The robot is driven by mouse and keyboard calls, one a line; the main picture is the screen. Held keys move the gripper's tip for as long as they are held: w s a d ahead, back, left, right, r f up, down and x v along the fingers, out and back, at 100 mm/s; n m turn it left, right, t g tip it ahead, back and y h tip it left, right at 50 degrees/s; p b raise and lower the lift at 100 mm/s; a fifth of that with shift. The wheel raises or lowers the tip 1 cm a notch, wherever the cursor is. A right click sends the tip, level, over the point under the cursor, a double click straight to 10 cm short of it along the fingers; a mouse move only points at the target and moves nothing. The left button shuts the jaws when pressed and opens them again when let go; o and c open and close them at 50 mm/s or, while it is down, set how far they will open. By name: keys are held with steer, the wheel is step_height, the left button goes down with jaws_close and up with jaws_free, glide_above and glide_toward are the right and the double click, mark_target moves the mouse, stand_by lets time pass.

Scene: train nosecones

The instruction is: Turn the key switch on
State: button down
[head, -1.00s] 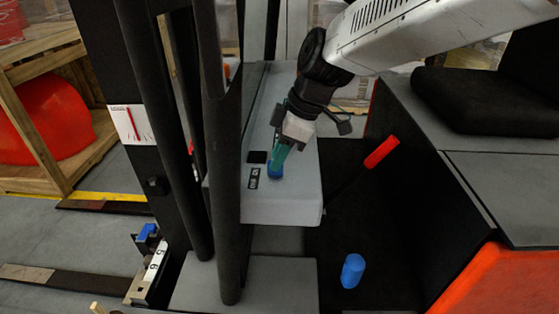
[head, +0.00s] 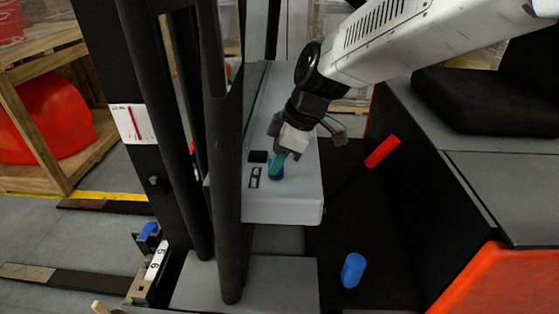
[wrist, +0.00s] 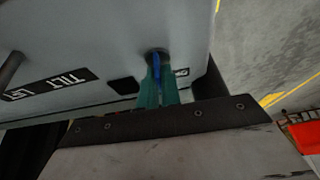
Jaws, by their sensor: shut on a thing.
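The blue key switch (head: 276,170) sits on the grey console (head: 298,205), near its left side in the head view. In the wrist view the blue key (wrist: 156,66) stands in a dark round base on the console face. My gripper (head: 280,160) reaches down to it, and its teal fingers are shut on the key. In the wrist view the fingertips (wrist: 157,82) lie on either side of the blue key. The fingers partly hide the key in both views.
A black label (head: 254,177) lies beside the switch. A red-handled lever (head: 382,151) sticks out right of the console, and a blue cylinder (head: 353,270) stands below it. Dark upright posts (head: 227,190) rise close on the left. The black seat (head: 480,100) is to the right.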

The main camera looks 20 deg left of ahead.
steer(key=m+t, duration=0.1)
steer(key=m, duration=0.2)
steer(key=shift+a+r, duration=0.1)
steer(key=shift+a, duration=0.05)
steer(key=m+t, duration=0.2)
steer(key=m, duration=0.2)
steer(key=shift+m, duration=0.3)
steer(key=m+t, duration=0.1)
steer(key=m, duration=0.2)
steer(key=shift+h, duration=0.4)
steer(key=shift+w+m+t+h, duration=0.1)
steer(key=shift+m+t+h, duration=0.45)
steer(key=shift+m, duration=1.35)
steer(key=c, duration=1.6)
jaws_free()
